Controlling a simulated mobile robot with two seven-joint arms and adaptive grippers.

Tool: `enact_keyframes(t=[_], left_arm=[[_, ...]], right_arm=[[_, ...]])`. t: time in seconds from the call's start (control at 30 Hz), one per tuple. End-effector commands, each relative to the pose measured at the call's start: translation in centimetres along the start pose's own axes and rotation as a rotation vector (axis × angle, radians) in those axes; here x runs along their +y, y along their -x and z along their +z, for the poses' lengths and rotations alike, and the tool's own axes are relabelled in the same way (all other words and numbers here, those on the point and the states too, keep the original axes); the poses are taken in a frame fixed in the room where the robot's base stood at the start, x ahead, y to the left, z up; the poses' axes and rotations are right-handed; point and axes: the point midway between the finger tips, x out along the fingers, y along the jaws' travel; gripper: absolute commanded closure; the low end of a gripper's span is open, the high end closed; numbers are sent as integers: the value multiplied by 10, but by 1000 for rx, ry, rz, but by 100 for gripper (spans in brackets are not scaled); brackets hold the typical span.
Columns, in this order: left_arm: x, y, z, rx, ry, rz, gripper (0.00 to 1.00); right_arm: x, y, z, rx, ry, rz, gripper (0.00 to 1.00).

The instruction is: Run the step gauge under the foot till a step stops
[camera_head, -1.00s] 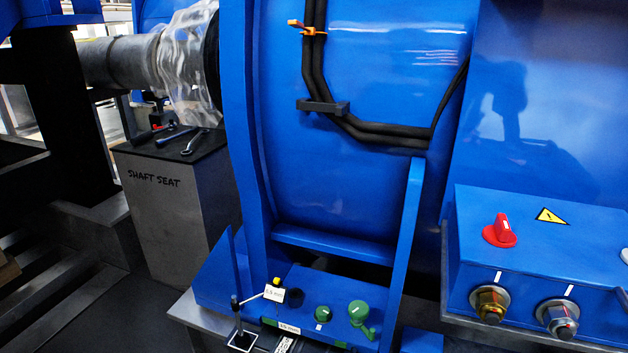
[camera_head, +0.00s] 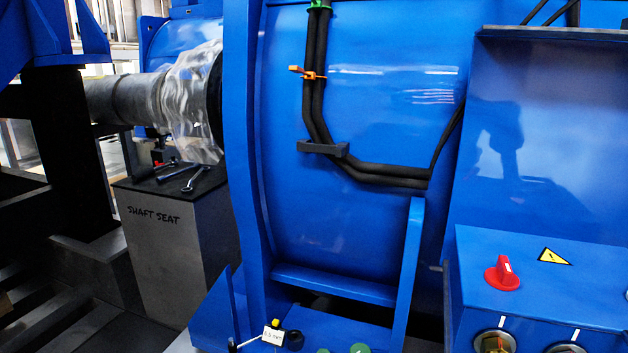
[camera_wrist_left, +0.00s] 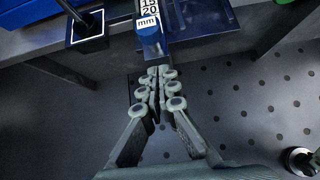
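The end of the step gauge (camera_wrist_left: 150,36), blue with a white scale reading 15, 20 and mm, shows at the top of the left wrist view. Its far part is out of frame. My left gripper (camera_wrist_left: 158,76) has its fingertips close together just below that end; the gauge body is wider than the narrow gap between them. Whether the tips touch the gauge is unclear. The blue machine foot (camera_head: 340,328) is at the bottom of the head view, cut off by the frame edge. Neither gripper shows in the head view.
A square-based post (camera_wrist_left: 88,32) stands left of the gauge. A small white mm tag (camera_head: 273,335) is at the foot. A blue box with a red knob (camera_head: 502,273) is at right. The shaft seat block (camera_head: 165,240) carries wrenches. Dark dotted floor lies below the gripper.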

Motion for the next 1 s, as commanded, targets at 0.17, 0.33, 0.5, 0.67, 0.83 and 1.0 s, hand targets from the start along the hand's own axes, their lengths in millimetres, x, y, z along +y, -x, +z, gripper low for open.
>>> enact_keyframes(t=[0.17,0.33,0.5,0.67,0.83,1.0], left_arm=[[0,0,0,0,0,0,100],[0,-1,2,-1,0,0,100],[0,-6,6,-1,0,0,100],[0,-10,10,-1,1,0,100],[0,-14,14,-1,0,0,100],[0,-19,19,-2,-1,0,100]], right_arm=[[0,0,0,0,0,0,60],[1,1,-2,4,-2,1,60],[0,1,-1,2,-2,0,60],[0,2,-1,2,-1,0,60],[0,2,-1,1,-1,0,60],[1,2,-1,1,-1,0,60]])
